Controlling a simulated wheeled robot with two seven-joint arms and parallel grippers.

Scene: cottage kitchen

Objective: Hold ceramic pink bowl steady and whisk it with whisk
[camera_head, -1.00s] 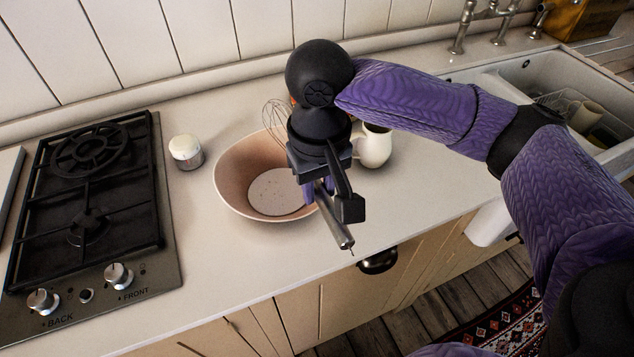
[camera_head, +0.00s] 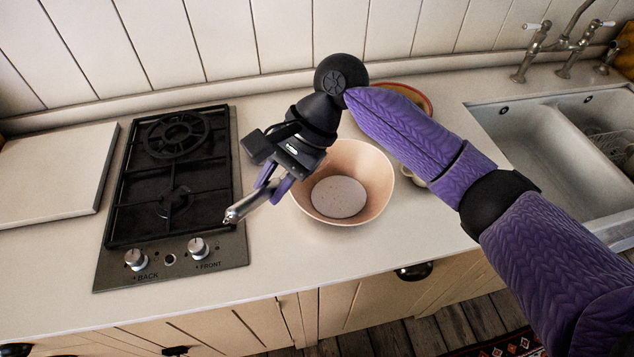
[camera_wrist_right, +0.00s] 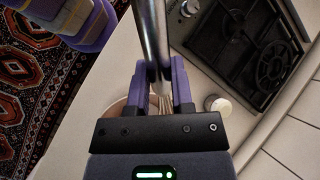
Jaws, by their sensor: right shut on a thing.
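The pink ceramic bowl (camera_head: 372,180) stands upright on the worktop, just right of the hob. Its inside shows a pale, speckled bottom. My right gripper (camera_head: 270,187) is above the worktop, left of the bowl, shut on the whisk. The whisk's metal handle (camera_head: 240,210) points down and left, toward the hob's front corner. Its wire end is hidden behind the gripper in the head view. In the right wrist view the handle (camera_wrist_right: 152,35) runs between the fingers (camera_wrist_right: 158,85), and part of the bowl's rim (camera_wrist_right: 117,108) shows at their left. My left gripper is not in view.
A gas hob (camera_head: 172,190) is on the left, with a pale board (camera_head: 55,175) beyond it. A small white jar (camera_wrist_right: 218,104) shows in the wrist view. A mug (camera_head: 413,177) and an orange-rimmed plate (camera_head: 415,95) are partly behind my arm. The sink (camera_head: 545,150) is on the right.

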